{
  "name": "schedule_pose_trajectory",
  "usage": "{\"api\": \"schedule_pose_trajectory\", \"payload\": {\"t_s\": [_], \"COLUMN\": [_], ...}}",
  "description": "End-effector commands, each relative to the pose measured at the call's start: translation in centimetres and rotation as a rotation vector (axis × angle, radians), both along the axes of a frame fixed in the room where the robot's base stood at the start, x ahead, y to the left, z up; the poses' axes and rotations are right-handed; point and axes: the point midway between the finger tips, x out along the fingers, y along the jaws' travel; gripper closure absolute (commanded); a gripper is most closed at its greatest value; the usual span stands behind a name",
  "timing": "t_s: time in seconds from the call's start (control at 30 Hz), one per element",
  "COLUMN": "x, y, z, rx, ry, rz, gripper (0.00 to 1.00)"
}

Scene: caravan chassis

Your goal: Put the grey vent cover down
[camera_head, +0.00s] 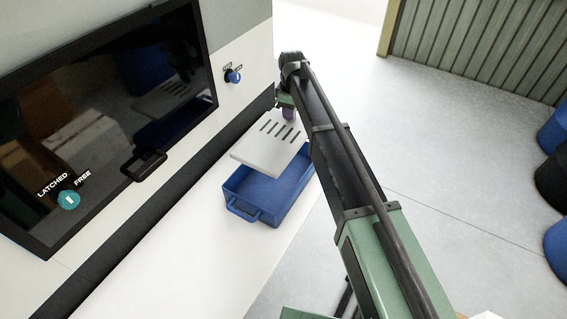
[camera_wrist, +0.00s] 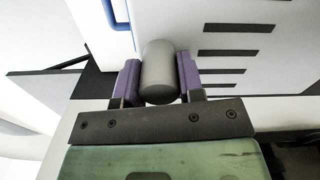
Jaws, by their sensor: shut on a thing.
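The grey vent cover (camera_head: 262,149) is a flat light plate with several dark slots, held above the blue tray (camera_head: 244,211) in the head view. It covers part of the tray's opening from this angle. In the wrist view the cover's slotted face (camera_wrist: 190,20) fills the upper right. My gripper (camera_wrist: 160,78) has its two purple fingers shut on the cover's grey rounded knob (camera_wrist: 160,70). In the head view my gripper (camera_head: 289,113) is at the cover's far edge, partly hidden by my arm.
A dark glossy panel (camera_head: 110,110) with a black handle (camera_head: 150,165) and a teal latch knob (camera_head: 69,200) stands at left. A small blue knob (camera_head: 233,76) is on the wall. The white ledge (camera_head: 190,262) in front of the tray is clear. Blue and black bins stand far right.

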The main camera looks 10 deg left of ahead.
Motion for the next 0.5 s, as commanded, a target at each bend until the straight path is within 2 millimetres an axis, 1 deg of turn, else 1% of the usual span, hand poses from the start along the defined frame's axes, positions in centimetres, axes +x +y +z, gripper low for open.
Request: {"api": "schedule_pose_trajectory", "payload": {"t_s": [0.13, 0.17, 0.23, 0.27, 0.37, 0.4, 0.5], "x": [0.0, 0.0, 0.0, 0.0, 0.0, 0.0, -0.1], "y": [0.0, 0.0, 0.0, 0.0, 0.0, 0.0, 0.0], "z": [-0.2, -0.4, -1.5, -2.3, -5.5, -7.0, -10.5], "rx": [0.000, 0.000, 0.000, 0.000, 0.000, 0.000, 0.000], "ry": [0.001, 0.000, 0.000, 0.000, 0.000, 0.000, 0.000], "rz": [-0.013, -0.013, -0.013, -0.013, -0.013, -0.013, -0.012], "gripper": [0.92, 0.92, 0.92, 0.92, 0.92, 0.92, 0.92]}}
